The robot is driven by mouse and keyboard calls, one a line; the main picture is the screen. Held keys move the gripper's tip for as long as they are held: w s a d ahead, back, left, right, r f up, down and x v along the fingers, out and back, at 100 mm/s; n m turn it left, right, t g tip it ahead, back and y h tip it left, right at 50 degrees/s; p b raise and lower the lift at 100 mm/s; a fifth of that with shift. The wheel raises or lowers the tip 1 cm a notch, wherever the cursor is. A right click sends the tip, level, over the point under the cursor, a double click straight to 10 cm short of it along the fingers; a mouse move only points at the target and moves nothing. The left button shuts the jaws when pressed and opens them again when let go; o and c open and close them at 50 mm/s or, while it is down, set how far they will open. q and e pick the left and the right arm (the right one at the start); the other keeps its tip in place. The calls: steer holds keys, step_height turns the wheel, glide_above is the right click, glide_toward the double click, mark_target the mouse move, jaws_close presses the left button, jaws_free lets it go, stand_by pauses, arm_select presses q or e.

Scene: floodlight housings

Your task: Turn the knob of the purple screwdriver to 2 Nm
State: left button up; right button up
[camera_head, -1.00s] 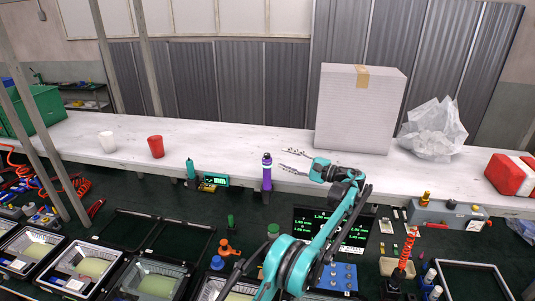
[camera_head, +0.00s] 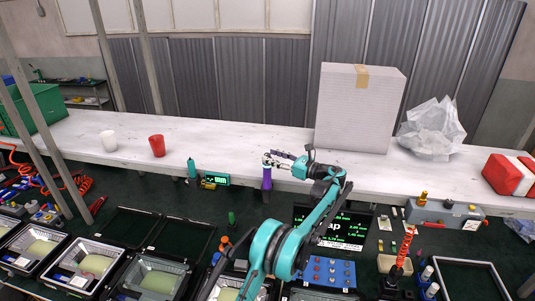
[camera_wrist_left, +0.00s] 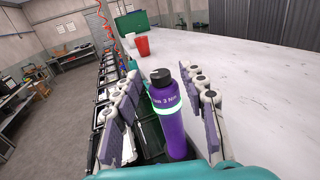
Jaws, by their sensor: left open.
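The purple screwdriver (camera_head: 267,180) stands upright near the front edge of the white bench, its top partly hidden by my left gripper (camera_head: 271,159). In the left wrist view the purple screwdriver (camera_wrist_left: 173,132) shows a black cap, a pale glowing ring and a printed label that seems to include "3 Nm". My left gripper is open, with its grey finger pads on either side of the upper part of the screwdriver. My right gripper is not in view.
A black screen (camera_head: 345,242) is partly behind my arm. A red cup (camera_head: 156,146), white cup (camera_head: 108,141) and large white box (camera_head: 353,108) stand on the bench (camera_head: 225,142).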

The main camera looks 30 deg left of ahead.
arm_select(q)
steer(key=shift+w+a, duration=0.15)
steer(key=shift+a, duration=1.1)
jaws_close()
steer(key=shift+w+n+g, duration=0.1)
steer(key=shift+n+g, duration=0.4)
steer(key=shift+g, duration=0.6)
